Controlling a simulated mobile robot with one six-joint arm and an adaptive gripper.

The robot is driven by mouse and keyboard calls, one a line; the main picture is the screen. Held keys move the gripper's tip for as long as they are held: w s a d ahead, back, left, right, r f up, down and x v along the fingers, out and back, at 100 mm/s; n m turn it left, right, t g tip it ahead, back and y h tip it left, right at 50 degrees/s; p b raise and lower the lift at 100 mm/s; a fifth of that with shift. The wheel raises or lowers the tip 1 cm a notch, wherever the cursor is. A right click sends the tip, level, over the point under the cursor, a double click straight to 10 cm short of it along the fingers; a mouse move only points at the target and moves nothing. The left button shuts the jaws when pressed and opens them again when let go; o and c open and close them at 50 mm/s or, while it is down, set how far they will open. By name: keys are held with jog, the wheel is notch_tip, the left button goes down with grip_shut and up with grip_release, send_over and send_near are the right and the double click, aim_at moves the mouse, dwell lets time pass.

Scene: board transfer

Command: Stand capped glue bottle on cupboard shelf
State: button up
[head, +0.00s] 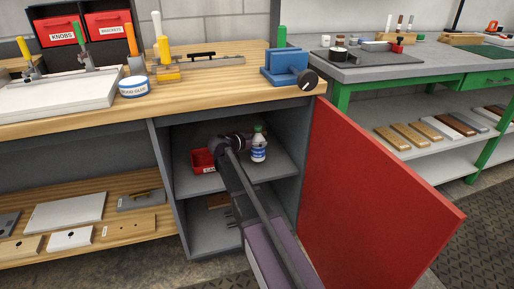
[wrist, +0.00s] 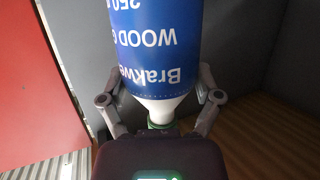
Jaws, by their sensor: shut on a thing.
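The glue bottle (head: 258,152) is white with a blue label and a green cap, upright inside the open cupboard (head: 163,165), over the upper shelf (head: 280,168). I cannot tell whether its base touches the shelf. My gripper (head: 246,140) reaches in from the front and is shut on the bottle. In the wrist view, the bottle (wrist: 150,45) appears upside down, with its white shoulder near the palm and its label lettering inverted. The fingers of my gripper (wrist: 157,98) flank the bottle on both sides. The green cap is mostly hidden behind the palm there.
A red bin (head: 202,161) sits on the shelf left of the bottle. The red cupboard door (head: 370,180) stands open to the right; it also shows in the wrist view (wrist: 35,90). The wooden benchtop (head: 200,85) lies above the cupboard. Bare shelf shows right of the bottle.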

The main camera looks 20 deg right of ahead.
jog(key=shift+w+d, duration=0.1)
jog(key=shift+w, duration=0.55)
jog(key=shift+f, duration=0.15)
jog(key=shift+f+b, duration=1.65)
jog(key=shift+b, duration=0.15)
jog(key=shift+f, duration=0.2)
jog(key=o, duration=1.1)
jog(key=shift+r, duration=0.25)
jog(key=shift+s+a+r, duration=0.1)
jog(key=shift+s+a, duration=0.05)
jog(key=shift+a, duration=0.1)
jog(key=p+v, duration=0.3)
jog(key=v, duration=0.8)
jog(key=shift+a+p, duration=0.25)
jog(key=shift+p, duration=0.05)
